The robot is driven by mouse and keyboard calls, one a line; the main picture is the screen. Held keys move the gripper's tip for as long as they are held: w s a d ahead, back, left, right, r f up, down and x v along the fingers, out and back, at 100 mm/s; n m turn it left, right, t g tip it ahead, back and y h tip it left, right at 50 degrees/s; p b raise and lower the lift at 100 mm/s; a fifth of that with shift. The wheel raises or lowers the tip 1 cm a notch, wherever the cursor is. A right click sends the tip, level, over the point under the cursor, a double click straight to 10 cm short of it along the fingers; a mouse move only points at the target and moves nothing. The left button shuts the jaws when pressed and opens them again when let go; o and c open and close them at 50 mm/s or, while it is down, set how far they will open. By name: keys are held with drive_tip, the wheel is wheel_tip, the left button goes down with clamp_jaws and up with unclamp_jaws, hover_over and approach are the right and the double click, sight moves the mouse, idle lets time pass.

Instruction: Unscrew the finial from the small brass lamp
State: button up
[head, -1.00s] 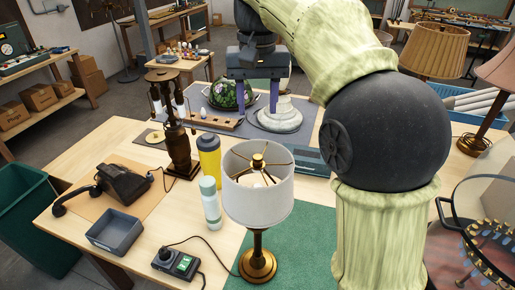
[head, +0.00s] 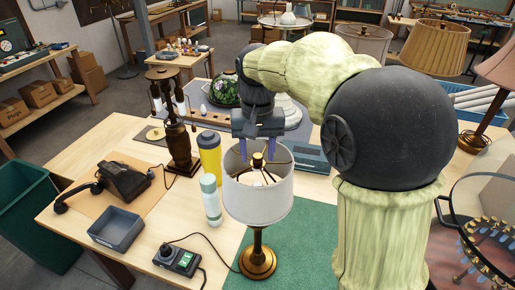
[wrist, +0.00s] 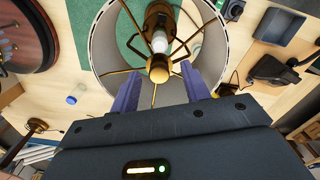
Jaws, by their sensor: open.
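The small brass lamp (head: 257,262) stands on the table with a white drum shade (head: 258,203), open at the top. Its brass finial (head: 257,160) sits at the middle of the shade's spokes. In the wrist view the finial (wrist: 159,69) shows between the fingertips, with the bulb below it. My gripper (head: 257,154) is open, with its purple fingers at the far side of the shade's top, one on each side of the finial. In the wrist view the gripper (wrist: 160,74) shows a gap to the finial on both sides. I cannot tell the depth exactly.
A white-green bottle (head: 210,200) and a yellow bottle (head: 209,158) stand close left of the shade. A dark wooden lamp (head: 179,140) stands behind them. A grey tray (head: 117,230) and a telephone (head: 122,180) are at the left. The green mat (head: 310,230) is clear at right.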

clamp_jaws()
drive_tip(key=c, duration=0.8)
unclamp_jaws()
clamp_jaws()
drive_tip(key=n+p, duration=0.1)
drive_tip(key=n, duration=0.3)
drive_tip(key=n+p, duration=0.1)
drive_tip(key=n, duration=0.3)
